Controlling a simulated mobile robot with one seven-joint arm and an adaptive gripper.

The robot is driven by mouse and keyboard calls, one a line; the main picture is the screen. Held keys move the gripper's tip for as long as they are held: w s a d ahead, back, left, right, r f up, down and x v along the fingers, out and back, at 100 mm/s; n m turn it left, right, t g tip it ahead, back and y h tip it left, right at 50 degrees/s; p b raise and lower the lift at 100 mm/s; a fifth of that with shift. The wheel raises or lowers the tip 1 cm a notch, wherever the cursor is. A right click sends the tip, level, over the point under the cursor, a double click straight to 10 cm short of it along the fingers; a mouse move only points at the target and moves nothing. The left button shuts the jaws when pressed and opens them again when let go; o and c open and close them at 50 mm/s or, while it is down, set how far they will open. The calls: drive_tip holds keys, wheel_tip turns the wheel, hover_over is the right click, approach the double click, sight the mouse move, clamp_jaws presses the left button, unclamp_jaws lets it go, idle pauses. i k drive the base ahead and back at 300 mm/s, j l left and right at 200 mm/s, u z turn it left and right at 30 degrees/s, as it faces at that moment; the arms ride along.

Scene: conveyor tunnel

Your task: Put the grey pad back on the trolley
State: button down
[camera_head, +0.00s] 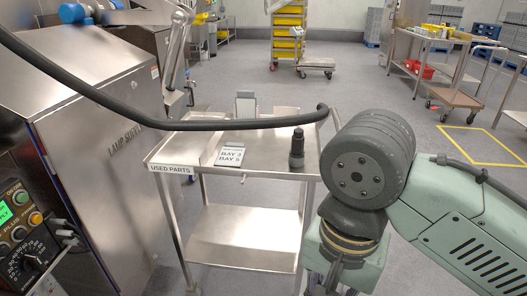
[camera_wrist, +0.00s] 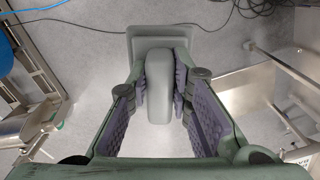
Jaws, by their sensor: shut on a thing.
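In the wrist view the grey pad (camera_wrist: 160,92), a rounded grey piece with a wider flat plate at its far end, is between the purple-lined fingers of my gripper (camera_wrist: 163,80). The gripper is shut on it, above the grey floor. In the head view my wrist shows at the bottom, right of the trolley; the fingers and held pad are out of sight there. The steel trolley (camera_head: 240,252) has two shelves and a "USED PARTS" label on its front left edge. Metal framing (camera_wrist: 255,90), perhaps the trolley, shows at the right of the wrist view.
On the trolley top are a bay sign (camera_head: 231,155), a black cylindrical part (camera_head: 297,148) and an upright grey piece (camera_head: 246,104) at the back. A black hose (camera_head: 190,126) crosses over the trolley's back. A steel lamp-supply cabinet (camera_head: 110,170) stands left.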

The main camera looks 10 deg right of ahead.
sight(268, 133)
drive_tip(key=i, duration=1.2)
drive_tip(key=i+l, duration=0.15)
drive_tip(key=i, duration=0.4)
drive_tip(key=l+z, duration=0.15)
drive_tip(key=l, duration=0.3)
